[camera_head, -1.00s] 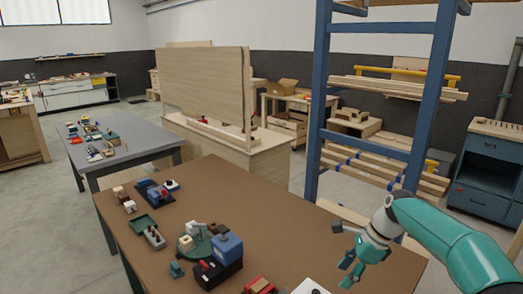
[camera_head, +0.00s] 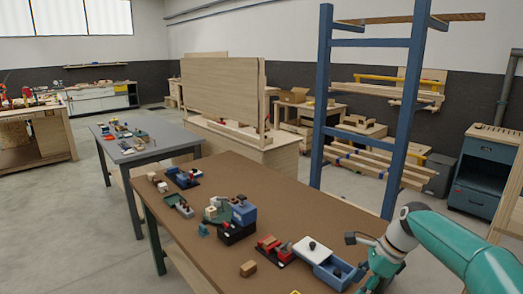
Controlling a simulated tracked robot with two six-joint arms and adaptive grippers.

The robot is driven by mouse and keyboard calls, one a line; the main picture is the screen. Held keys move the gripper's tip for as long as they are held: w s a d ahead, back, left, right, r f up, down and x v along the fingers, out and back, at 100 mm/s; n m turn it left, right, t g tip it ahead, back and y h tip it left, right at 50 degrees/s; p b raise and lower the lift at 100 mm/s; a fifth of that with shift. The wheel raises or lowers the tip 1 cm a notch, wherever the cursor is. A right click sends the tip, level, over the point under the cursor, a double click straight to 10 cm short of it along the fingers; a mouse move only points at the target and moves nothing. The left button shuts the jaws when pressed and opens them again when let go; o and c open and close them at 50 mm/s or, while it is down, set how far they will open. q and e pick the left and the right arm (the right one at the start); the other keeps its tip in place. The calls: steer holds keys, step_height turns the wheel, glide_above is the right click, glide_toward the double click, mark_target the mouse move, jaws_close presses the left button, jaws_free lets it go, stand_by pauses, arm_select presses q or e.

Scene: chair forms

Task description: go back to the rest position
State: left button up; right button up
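My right gripper (camera_head: 366,262) shows at the lower right in the head view, at the end of a teal arm that comes in from the right. It is over the right end of the brown table (camera_head: 290,213), near a blue box (camera_head: 334,270). Its fingers are small and partly cut off by the lower edge, so I cannot tell whether it is open or shut. My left gripper is not in view.
On the brown table stand a blue-and-black block (camera_head: 240,222), a red item (camera_head: 270,247), a white panel (camera_head: 312,249) and a small wooden block (camera_head: 248,268). A blue rack (camera_head: 403,120) stands behind. A grey table (camera_head: 150,140) is at the left, with open floor before it.

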steer(key=s+a+f+n+g, duration=0.2)
steer(key=s+a+f, duration=0.1)
steer(key=s+f, duration=0.65)
steer(key=s+a+f+n+g, duration=0.1)
steer(key=s+a+f+g, duration=0.4)
steer(key=f, duration=0.8)
steer(key=s+a+f+n+t, duration=0.1)
steer(key=s+f+n+t, duration=0.2)
steer(key=s+n, duration=0.4)
steer(key=s+a+f+n+t, duration=0.2)
steer(key=s+f+n, duration=0.3)
steer(key=s+n, duration=0.3)
steer(key=shift+s+a+f+t, duration=0.25)
steer(key=shift+a+f+t, duration=0.1)
steer(key=shift+t, duration=0.45)
